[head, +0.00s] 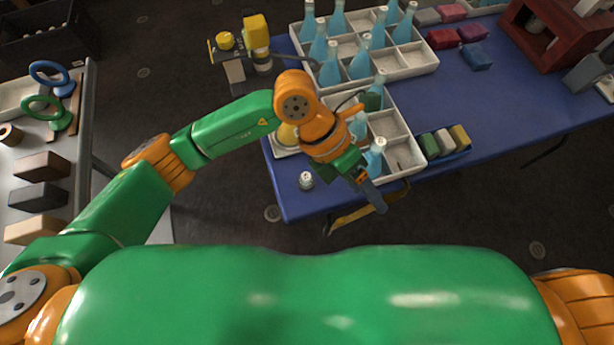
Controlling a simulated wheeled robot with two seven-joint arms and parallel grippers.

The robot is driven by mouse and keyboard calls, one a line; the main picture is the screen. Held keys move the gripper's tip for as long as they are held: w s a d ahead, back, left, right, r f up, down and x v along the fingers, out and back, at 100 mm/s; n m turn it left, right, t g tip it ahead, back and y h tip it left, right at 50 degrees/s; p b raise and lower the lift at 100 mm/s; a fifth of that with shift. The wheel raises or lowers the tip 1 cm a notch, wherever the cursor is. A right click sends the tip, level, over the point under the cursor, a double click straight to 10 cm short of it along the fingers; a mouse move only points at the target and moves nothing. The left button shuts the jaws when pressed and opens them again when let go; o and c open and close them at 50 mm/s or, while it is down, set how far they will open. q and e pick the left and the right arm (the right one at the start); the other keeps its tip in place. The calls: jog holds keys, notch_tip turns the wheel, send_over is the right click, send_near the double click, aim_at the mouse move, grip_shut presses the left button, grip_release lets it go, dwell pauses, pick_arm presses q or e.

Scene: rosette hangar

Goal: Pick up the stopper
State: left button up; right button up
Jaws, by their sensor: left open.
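A small whitish stopper (306,180) with a dark-marked top stands on the blue table (290,202), near its front left corner. My left gripper (368,189) is to the right of the stopper, near the table's front edge, and points down and toward me. It is open and apart from the stopper. The wrist hides part of the gripper, and I see no object between its fingers. My right gripper is out of view.
A white divided crate (400,133) with blue bottles stands just behind my left gripper. A larger crate (422,62) of bottles is farther back. A tray (447,146) of coloured blocks is to the right.

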aim_at(306, 176)
pick_arm(q)
jog(key=w+a+f+t+y, duration=0.1)
jog(key=w+a+y, duration=0.1)
jog(key=a, duration=0.1)
jog(key=w+a+f+t+y, duration=0.1)
jog(key=w+a+y, duration=0.1)
jog(key=w+a, duration=0.1)
jog(key=w+a+f+t+y, duration=0.1)
jog(key=w+a+y, duration=0.1)
jog(key=a, duration=0.2)
jog(key=shift+w+a+n+t, duration=0.2)
jog(key=shift+a+n+t, duration=0.1)
jog(key=shift+a, duration=0.1)
jog(key=f, duration=0.2)
jog(key=f+p, duration=0.1)
jog(key=f, duration=0.3)
jog(key=shift+s+d+p, duration=0.1)
jog(key=shift+d+p, duration=0.2)
jog(key=shift+d, duration=0.1)
jog(key=shift+f, duration=0.3)
grip_shut()
